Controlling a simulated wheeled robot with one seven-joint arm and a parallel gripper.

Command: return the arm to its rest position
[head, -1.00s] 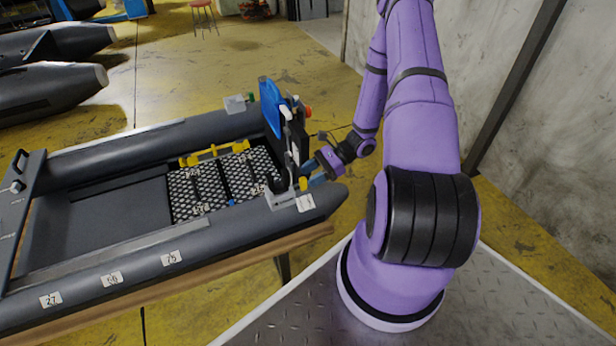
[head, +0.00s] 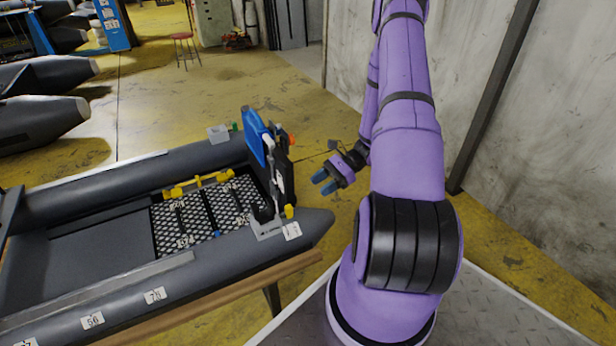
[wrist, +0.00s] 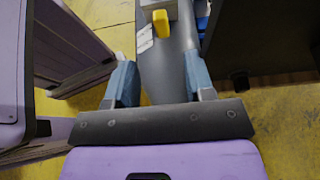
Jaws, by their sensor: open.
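My gripper (head: 324,181) hangs in free air to the right of the boat's transom end, above the yellow floor, on my purple arm. Its blue fingers are apart with nothing between them. In the wrist view my gripper (wrist: 160,85) is also open, and the boat's grey tube (wrist: 163,75) shows beyond the fingers. The inflatable boat (head: 120,265) rests on a wooden stand to the left. A blue-and-black part (head: 268,150) stands upright at its transom.
The wooden stand edge (head: 230,300) runs below the boat. A concrete wall (head: 545,150) and dark post (head: 495,95) are at the right.

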